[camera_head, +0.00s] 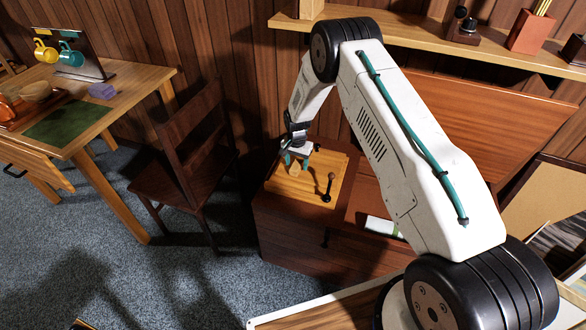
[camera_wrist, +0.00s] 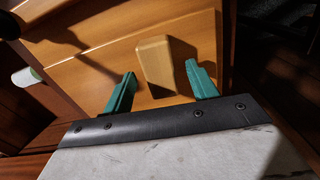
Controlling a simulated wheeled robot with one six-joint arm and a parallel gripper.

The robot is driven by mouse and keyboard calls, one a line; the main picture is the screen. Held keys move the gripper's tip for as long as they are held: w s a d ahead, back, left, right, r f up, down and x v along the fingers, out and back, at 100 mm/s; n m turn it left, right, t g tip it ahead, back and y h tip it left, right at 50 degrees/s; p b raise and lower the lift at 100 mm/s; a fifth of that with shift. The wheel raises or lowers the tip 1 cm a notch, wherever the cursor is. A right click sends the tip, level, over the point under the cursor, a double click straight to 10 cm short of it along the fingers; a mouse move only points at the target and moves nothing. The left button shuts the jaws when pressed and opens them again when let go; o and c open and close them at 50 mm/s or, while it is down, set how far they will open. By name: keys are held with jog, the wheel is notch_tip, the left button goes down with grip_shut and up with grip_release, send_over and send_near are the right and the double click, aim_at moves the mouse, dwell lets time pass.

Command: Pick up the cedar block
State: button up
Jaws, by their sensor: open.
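The cedar block (camera_wrist: 155,62) is a small tan wooden block lying on a light wooden board (camera_wrist: 95,68). In the wrist view it lies ahead of and between the two green fingertips of my gripper (camera_wrist: 162,82), which is open with nothing held. In the head view my gripper (camera_head: 293,160) is low over the board (camera_head: 275,183), and the block (camera_head: 295,170) shows small and partly covered at the fingers.
A dark knobbed rod (camera_head: 328,187) stands on the board's right part. A white roll (camera_head: 383,227) lies to the right on the cabinet (camera_head: 285,233). A dark wooden chair (camera_head: 180,150) stands close on the left. A shelf (camera_head: 420,43) runs along the wall behind my arm.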

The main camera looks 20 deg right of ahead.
jog(key=shift+f, duration=0.6)
jog(key=c, duration=1.1)
jog(key=shift+o, duration=0.2)
jog(key=shift+r, duration=0.1)
